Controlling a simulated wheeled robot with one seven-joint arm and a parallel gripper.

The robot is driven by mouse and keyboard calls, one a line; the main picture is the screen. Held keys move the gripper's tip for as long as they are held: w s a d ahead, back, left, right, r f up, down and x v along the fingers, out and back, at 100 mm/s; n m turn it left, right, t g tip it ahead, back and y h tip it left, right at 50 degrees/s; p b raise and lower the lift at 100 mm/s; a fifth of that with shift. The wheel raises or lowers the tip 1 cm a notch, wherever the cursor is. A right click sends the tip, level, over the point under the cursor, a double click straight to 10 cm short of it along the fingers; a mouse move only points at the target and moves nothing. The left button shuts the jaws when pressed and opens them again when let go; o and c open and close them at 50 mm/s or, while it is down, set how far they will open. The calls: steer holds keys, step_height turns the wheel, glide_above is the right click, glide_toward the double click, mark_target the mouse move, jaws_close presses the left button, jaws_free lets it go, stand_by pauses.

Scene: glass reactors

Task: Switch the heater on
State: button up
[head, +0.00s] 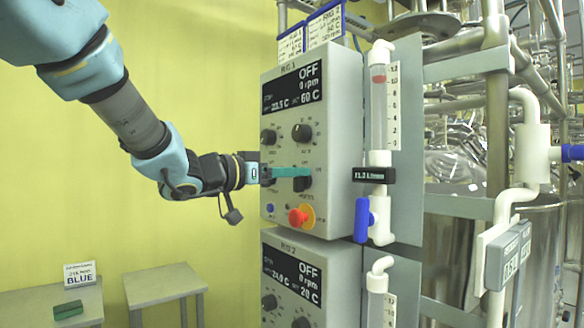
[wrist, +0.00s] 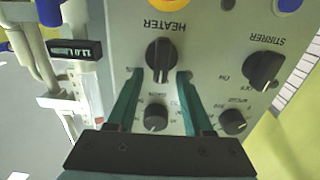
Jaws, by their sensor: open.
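The heater knob (wrist: 161,52) is a black knob under the label HEATER in the upside-down wrist view, its grip bar about in line with the fingers. It also shows in the head view (head: 302,184), partly covered by my fingers. My gripper (wrist: 158,74) is open, with one teal finger on each side of the heater knob; I cannot tell whether they touch it. In the head view my gripper (head: 308,172) reaches the RIG 1 panel (head: 335,150) from the left. The RIG 1 display (head: 292,90) reads OFF, 0 rpm, set 60 C.
The stirrer knob (wrist: 263,70) is beside the heater knob. A red stop button (head: 298,216) and a blue button (head: 270,208) are below. A flow tube (head: 378,110) with a blue valve handle (head: 362,220) stands at right. The RIG 2 panel (head: 335,295) is underneath.

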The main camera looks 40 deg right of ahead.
steer(key=shift+d, duration=0.2)
steer(key=shift+f, duration=0.1)
jaws_close()
